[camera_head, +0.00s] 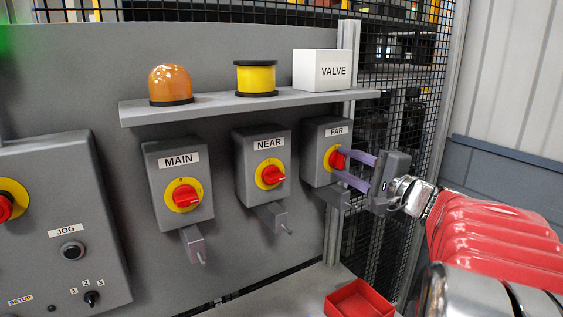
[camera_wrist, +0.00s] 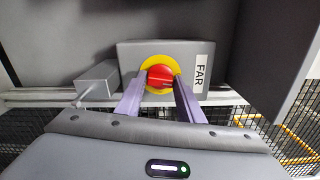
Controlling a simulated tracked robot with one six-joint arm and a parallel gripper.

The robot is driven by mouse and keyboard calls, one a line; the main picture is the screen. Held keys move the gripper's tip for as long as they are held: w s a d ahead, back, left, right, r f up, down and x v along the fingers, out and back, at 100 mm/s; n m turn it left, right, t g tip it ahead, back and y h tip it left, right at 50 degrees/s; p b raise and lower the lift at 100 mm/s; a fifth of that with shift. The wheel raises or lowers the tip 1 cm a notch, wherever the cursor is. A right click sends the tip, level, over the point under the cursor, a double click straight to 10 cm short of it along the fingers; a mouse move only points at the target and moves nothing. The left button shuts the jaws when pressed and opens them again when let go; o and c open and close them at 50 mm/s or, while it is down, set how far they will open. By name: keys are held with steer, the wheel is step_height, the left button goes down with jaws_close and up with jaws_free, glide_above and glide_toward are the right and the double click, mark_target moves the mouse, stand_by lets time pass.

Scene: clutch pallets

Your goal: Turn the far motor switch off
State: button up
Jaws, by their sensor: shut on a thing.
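The far motor switch is a grey box labelled FAR (camera_head: 320,141) with a red knob (camera_head: 338,160) on a yellow disc, at the right of the row in the head view. My gripper (camera_head: 350,164) reaches it from the right, its two purple fingers at the knob. In the wrist view the red knob (camera_wrist: 160,77) sits between the fingertips of my gripper (camera_wrist: 160,84), in front of the yellow disc (camera_wrist: 158,61). The gripper is shut on the knob. The fingers hide the knob's sides, and the disc's markings are not readable.
The NEAR switch (camera_head: 249,171) and MAIN switch (camera_head: 162,166) stand to the left. A shelf (camera_head: 219,105) above holds an orange beacon (camera_head: 170,84), a yellow spool (camera_head: 256,78) and a VALVE box (camera_head: 322,70). A grey bracket (camera_head: 334,197) hangs below FAR. A red tray (camera_head: 358,301) lies lower.

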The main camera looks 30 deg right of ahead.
steer(key=shift+a+f+n, duration=0.1)
steer(key=shift+f+n, duration=0.1)
steer(key=shift+n, duration=0.7)
steer(key=shift+f, duration=0.1)
steer(key=o, duration=0.7)
steer(key=shift+o, duration=1.4)
steer(key=shift+r, duration=0.2)
steer(key=shift+s, duration=0.2)
steer(key=s, duration=1.3)
steer(key=shift+s+d, duration=0.2)
steer(key=shift+s, duration=0.05)
steer(key=shift+f, duration=0.1)
